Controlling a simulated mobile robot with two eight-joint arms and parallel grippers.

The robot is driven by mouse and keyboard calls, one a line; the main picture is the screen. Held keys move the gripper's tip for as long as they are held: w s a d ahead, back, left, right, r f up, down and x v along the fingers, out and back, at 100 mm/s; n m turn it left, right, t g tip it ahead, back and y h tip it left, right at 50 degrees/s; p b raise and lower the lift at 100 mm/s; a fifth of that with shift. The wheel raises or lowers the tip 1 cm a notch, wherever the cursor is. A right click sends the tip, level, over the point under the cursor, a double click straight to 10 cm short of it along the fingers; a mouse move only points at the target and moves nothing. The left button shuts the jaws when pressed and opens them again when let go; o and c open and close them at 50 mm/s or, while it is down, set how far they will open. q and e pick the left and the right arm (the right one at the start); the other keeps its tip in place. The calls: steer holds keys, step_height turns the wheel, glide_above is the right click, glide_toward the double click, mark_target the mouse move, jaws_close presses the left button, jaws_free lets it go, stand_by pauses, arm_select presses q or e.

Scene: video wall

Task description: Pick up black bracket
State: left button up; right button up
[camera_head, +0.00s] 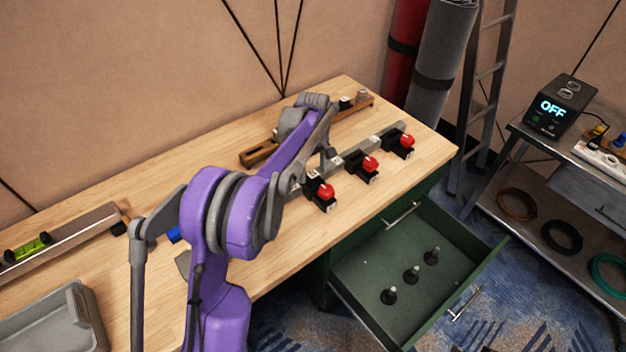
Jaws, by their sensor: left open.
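Three black brackets with red knobs stand in a row along a grey metal bar (354,157) on the wooden workbench: a near one (322,205), a middle one (358,173) and a far one (395,150). My left gripper (329,156) is open and appears empty. It points down over the bar, between the near and middle brackets and a little behind them. I cannot tell whether its fingertips touch the bar. My purple left arm hides the near end of the bar. My right gripper is out of view.
An open green drawer (375,262) with several small dark pieces juts out below the bench. A wooden level (259,154) lies behind my arm. A grey tray (50,322) and a metal level (70,240) lie at left. A metal cart (540,145) stands right.

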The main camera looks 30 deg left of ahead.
arm_select(q)
step_height(320, 180, down, 2)
steer(key=shift+c, duration=0.3)
jaws_close()
